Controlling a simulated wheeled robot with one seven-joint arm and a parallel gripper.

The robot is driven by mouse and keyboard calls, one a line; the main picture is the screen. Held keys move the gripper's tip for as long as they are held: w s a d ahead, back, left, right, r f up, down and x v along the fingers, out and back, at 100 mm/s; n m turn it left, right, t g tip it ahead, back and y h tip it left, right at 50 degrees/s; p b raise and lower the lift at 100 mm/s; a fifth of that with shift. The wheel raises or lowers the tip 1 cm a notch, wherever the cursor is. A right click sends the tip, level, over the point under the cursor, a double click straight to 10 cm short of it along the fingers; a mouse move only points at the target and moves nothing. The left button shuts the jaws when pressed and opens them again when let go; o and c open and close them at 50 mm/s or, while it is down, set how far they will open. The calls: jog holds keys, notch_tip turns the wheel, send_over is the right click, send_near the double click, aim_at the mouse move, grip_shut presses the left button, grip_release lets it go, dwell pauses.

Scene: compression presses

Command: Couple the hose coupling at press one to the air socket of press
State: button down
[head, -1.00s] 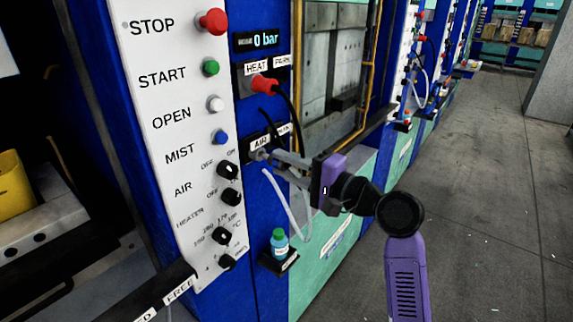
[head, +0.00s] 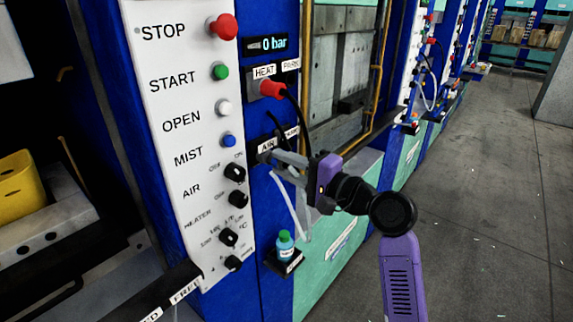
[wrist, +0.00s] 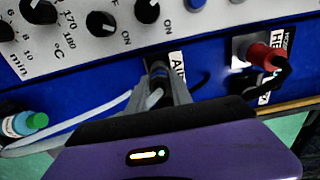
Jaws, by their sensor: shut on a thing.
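My gripper (head: 275,156) is at the blue press front, by the white AIR label (head: 266,145). Its fingers are shut on the hose coupling (wrist: 157,72), a small dark-and-grey end that shows between the fingertips in the wrist view. The pale hose (head: 288,203) hangs down from it in a loop. The coupling's front end is against or very near the air socket, just beside the AIR label (wrist: 177,66). The socket itself is hidden by the coupling and fingers, and I cannot tell whether the coupling is seated.
Above is a red plug (head: 272,89) with a black cable in the HEAT socket. A control panel (head: 190,140) with buttons and knobs is at left. A small green-capped bottle (head: 285,243) stands on a black shelf below. Floor at right is clear.

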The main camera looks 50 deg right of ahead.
jog(key=shift+w, duration=0.4)
jog(key=c, duration=1.1)
grip_release()
jog(key=shift+o, duration=0.2)
jog(key=shift+s, duration=0.15)
jog(key=s+b, duration=0.1)
jog(key=s, duration=0.6)
jog(key=shift+s+b, duration=0.25)
jog(key=shift+b, duration=0.05)
jog(key=shift+d, duration=0.15)
